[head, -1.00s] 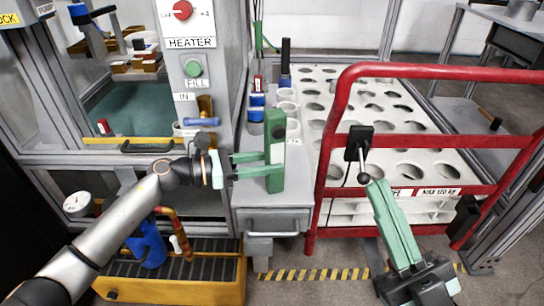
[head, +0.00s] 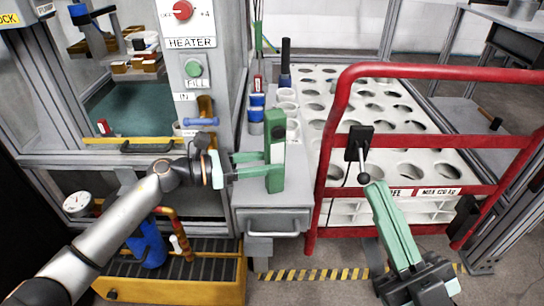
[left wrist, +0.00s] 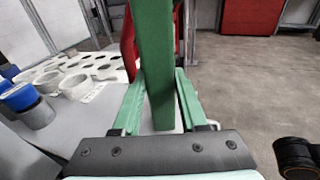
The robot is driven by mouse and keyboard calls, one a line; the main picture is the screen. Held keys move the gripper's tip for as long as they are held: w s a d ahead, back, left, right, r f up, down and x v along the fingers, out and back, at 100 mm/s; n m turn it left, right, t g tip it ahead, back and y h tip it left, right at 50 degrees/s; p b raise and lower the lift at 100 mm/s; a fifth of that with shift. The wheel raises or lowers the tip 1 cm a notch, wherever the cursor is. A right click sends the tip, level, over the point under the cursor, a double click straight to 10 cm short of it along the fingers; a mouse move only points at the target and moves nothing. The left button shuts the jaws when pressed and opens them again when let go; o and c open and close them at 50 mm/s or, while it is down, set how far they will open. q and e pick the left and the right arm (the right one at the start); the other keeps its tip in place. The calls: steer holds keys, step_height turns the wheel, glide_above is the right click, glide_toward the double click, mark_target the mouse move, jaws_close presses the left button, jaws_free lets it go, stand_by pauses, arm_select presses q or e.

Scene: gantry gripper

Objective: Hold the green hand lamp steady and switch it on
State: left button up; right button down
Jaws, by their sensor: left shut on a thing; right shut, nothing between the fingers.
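The green hand lamp (head: 275,146) stands upright over the grey cabinet top in the head view, with a dark round spot on its upper part. My left gripper (head: 266,165) is shut on its lower half, one finger above the other. In the left wrist view the lamp (left wrist: 155,55) rises between the two green fingers. I cannot tell whether the lamp is lit. My right gripper (head: 372,186) is shut and empty, apart from the lamp to its right, in front of the red rail and just below a black box with a ball-ended lever (head: 361,158).
A red tubular frame (head: 327,150) stands before a white rack with round holes (head: 398,115). Blue-topped containers (head: 257,107) and white cups stand behind the lamp. The grey cabinet has a handle (head: 273,235) below. A yellow tray (head: 180,290) lies at lower left.

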mark_target(284, 151)
steer(key=shift+w+f, duration=0.1)
steer(key=shift+w+a+f+m+t+h, duration=0.65)
steer(key=shift+w+a+f+m, duration=0.8)
steer(key=shift+w+m, duration=1.4)
steer(key=shift+w+a+f+m+t+h, duration=0.3)
steer(key=shift+w+a+f+m+h, duration=0.7)
steer(key=shift+w+a+m, duration=1.8)
steer(key=shift+w+a+f+m+t+h, duration=0.6)
steer(key=shift+w+f+m, duration=0.95)
steer(key=shift+w, duration=2.4)
steer(key=shift+w+a+r, duration=0.15)
steer(key=shift+a+r, duration=0.05)
steer(key=shift+r, duration=0.05)
steer(key=shift+w, duration=0.25)
steer(key=shift+s, duration=0.45)
